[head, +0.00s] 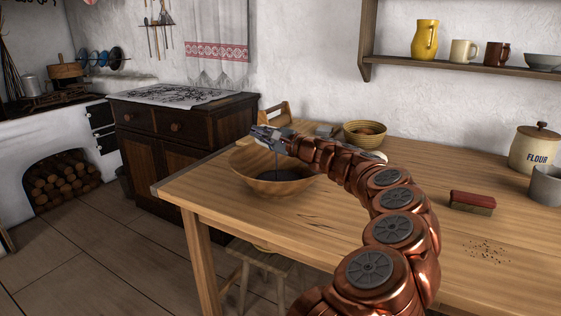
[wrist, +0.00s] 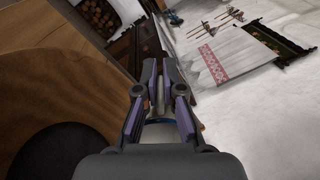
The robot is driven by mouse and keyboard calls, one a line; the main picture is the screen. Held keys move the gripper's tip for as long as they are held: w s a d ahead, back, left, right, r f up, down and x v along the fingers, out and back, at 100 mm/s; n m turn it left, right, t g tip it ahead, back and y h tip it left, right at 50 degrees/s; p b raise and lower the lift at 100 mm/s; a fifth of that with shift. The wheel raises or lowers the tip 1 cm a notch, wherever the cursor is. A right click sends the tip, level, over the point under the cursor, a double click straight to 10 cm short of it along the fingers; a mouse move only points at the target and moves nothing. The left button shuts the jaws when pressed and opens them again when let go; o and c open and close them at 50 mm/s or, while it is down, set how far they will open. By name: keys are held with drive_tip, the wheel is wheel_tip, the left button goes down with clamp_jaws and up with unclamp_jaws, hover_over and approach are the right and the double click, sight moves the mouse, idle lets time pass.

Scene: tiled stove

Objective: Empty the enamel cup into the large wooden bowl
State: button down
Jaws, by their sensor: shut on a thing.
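The large wooden bowl (head: 250,172) stands near the left end of the table, with dark liquid in its bottom. It also fills the left of the wrist view (wrist: 25,85). My gripper (head: 266,136) is above the bowl, rolled over, and it also shows in the wrist view (wrist: 160,72). It is shut on the enamel cup (wrist: 158,131), of which only a pale part and a blue edge show between and below the fingers. A thin dark stream drops from the gripper into the bowl. The cup's mouth and contents are hidden.
On the table (head: 335,215) a yellowish bowl (head: 352,138) stands behind my arm. A red-topped brush (head: 472,202), crumbs (head: 487,250), a flour crock (head: 533,152) and a grey pot (head: 546,186) are to the right. A stool (head: 264,262) stands under the table.

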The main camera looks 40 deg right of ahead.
drive_tip(key=shift+s+f+b, duration=0.1)
drive_tip(key=shift+b, duration=0.5)
drive_tip(key=shift+s+r+t+b, duration=0.1)
drive_tip(key=shift+r+t+b, duration=0.2)
drive_tip(key=shift+r+b, duration=0.05)
drive_tip(key=shift+r, duration=0.2)
drive_tip(key=shift+s+d+r+t+b, duration=0.1)
drive_tip(key=shift+s+r+t+b, duration=0.15)
drive_tip(key=shift+b, duration=0.35)
drive_tip(key=shift+s+r+t+y+b, duration=0.2)
drive_tip(key=shift+r+t+b, duration=0.25)
drive_tip(key=shift+r+b, duration=0.35)
drive_tip(key=shift+s+r+t+y+b, duration=0.1)
drive_tip(key=shift+s+r+t+b, duration=0.1)
drive_tip(key=shift+r+t+b, duration=0.5)
